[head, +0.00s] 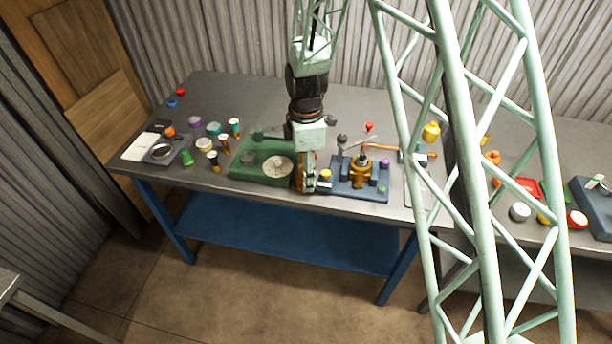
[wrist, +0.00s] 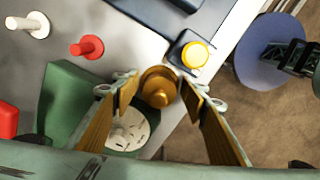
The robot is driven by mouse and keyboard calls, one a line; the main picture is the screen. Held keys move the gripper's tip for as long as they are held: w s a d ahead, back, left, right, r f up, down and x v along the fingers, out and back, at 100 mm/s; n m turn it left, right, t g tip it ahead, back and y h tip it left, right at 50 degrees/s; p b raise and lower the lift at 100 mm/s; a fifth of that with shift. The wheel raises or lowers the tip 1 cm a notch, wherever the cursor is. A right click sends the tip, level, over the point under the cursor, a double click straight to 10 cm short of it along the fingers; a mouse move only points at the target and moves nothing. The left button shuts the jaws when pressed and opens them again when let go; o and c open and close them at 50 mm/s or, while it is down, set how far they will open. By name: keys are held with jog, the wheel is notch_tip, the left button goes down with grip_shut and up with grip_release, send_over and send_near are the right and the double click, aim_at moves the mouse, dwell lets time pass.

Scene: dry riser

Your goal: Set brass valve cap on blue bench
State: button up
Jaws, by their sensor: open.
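The brass valve cap (wrist: 159,88) is a round, stepped brass piece in the wrist view. It sits between the two fingertips of my gripper (wrist: 158,96), near the bench edge. The fingers stand apart on either side of it; whether they touch it I cannot tell. In the head view my gripper (head: 305,186) points down at the front of the blue bench (head: 215,95), which has a grey top and blue legs. It is between a green block (head: 253,172) and a dark blue fixture (head: 372,192). The cap cannot be made out clearly there.
The fixture carries a brass valve body (head: 360,172) and a yellow knob (head: 325,174), which is close to my gripper. Several small caps and cups stand at the left, near a white pad (head: 140,147). The bench's back left is mostly clear. Another bench stands right.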

jog(key=shift+r, duration=0.2)
jog(key=shift+r+p, duration=0.65)
jog(key=shift+r, duration=5.3)
